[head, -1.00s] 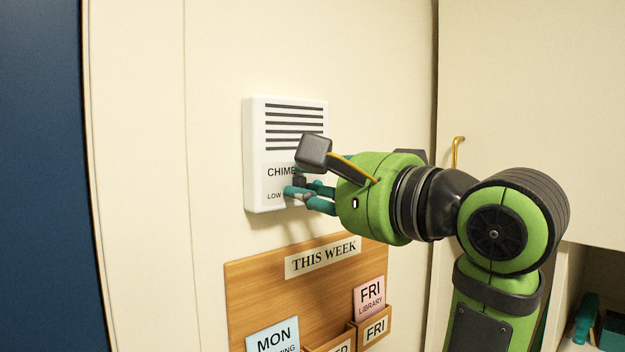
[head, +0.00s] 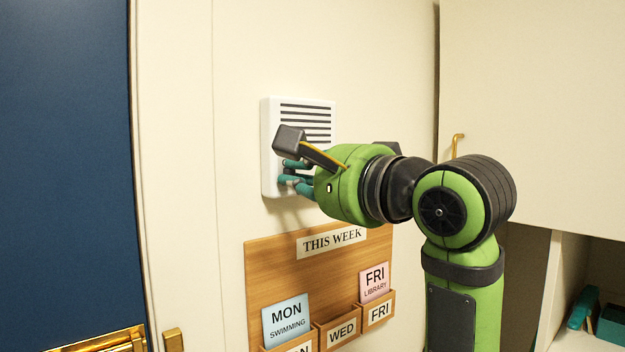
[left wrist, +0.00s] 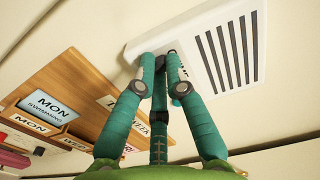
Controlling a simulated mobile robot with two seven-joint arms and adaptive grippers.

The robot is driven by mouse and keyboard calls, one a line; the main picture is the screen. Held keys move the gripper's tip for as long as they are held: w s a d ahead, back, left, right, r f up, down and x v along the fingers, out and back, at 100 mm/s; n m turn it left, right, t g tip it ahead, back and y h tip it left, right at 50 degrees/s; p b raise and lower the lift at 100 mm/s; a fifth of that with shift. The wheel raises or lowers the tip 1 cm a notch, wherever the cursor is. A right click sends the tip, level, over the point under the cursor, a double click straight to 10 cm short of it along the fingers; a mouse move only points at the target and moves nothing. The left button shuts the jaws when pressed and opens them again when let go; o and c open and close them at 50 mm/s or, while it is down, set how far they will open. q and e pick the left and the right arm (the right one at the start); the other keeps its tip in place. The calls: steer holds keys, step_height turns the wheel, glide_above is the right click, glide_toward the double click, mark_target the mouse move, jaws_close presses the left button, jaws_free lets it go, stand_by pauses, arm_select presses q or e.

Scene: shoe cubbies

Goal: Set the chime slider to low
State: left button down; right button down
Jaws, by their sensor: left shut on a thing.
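The white chime box (head: 269,150) with dark slots is fixed to the cream wall panel. My left gripper (head: 287,173) reaches it from the right, its teal fingers over the lower left part of the box. They are shut on the slider knob, which they mostly hide in the head view. In the left wrist view, the fingertips (left wrist: 160,62) meet at the face of the box (left wrist: 205,55), and a bit of dark knob (left wrist: 172,50) shows between them. The CHIME and LOW lettering is covered in the head view. My right gripper is not in view.
Below the box hangs a wooden THIS WEEK board (head: 275,265) with MON (head: 287,318) and FRI (head: 375,281) cards in pockets. A blue door (head: 65,160) is at left. A cabinet with a brass handle (head: 457,146) is at right, above open cubbies.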

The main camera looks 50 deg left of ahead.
arm_select(q)
steer(key=c, duration=1.6)
jaws_free()
steer(key=shift+s, duration=0.15)
steer(key=shift+o, duration=0.2)
steer(key=s+d, duration=0.1)
steer(key=d, duration=1.1)
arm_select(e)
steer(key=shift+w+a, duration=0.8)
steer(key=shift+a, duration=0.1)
arm_select(q)
steer(key=shift+a, duration=0.1)
